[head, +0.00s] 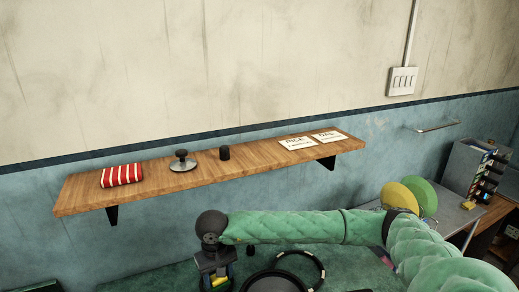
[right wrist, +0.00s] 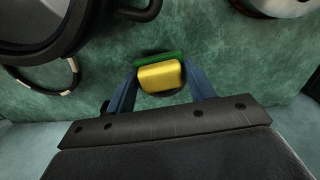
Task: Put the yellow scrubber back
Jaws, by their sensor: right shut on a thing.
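The yellow scrubber (right wrist: 160,76) has a green edge and sits between the two blue fingers of my right gripper (right wrist: 161,84) in the right wrist view. The gripper is shut on it. In the head view my right gripper (head: 214,279) points down over the green counter, and a bit of the yellow scrubber (head: 219,282) shows at its lower end. Whether the scrubber touches the counter is hard to tell. My left gripper is not in view.
A dark pan (head: 272,282) and a ring (head: 309,258) lie right of the gripper. A wooden shelf (head: 225,165) above holds a striped cloth (head: 122,175), a lid (head: 183,163), a black cylinder (head: 224,153) and cards. Yellow and green plates (head: 398,196) stand at right.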

